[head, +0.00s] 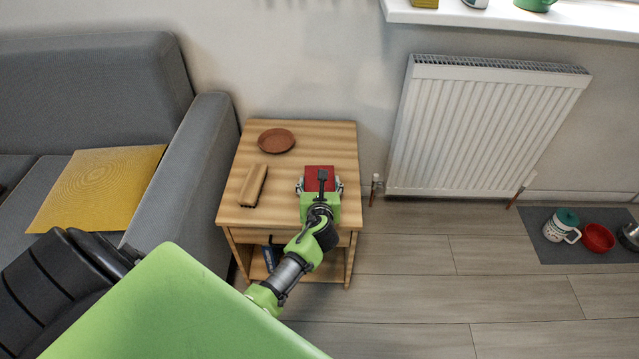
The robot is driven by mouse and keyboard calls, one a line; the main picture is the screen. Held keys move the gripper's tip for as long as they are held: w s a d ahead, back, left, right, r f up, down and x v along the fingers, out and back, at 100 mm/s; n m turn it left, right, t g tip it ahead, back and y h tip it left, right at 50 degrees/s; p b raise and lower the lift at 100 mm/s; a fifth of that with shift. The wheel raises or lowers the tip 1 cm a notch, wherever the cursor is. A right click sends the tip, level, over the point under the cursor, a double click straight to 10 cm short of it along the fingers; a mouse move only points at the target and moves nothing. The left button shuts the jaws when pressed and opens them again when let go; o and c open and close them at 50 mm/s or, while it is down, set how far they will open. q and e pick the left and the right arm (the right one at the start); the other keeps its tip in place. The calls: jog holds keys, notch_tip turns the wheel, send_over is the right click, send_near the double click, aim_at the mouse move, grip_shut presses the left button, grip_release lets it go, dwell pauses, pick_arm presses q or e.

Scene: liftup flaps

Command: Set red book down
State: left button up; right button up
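The red book (319,176) is above the right part of the small wooden side table (262,218). My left gripper (320,186) reaches over the table's front edge, with a finger on each side of the book, and looks shut on it. The gripper body and wrist hide the book's near part. I cannot tell whether the book touches the tabletop. My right gripper is not in view.
A brown round dish (276,140) and a tan oblong object (253,186) are on the tabletop. A grey sofa (190,170) stands left, a radiator (485,125) right. Tabletop between dish and book is clear.

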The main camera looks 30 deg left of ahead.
pick_arm(q)
jog(key=o, duration=1.2)
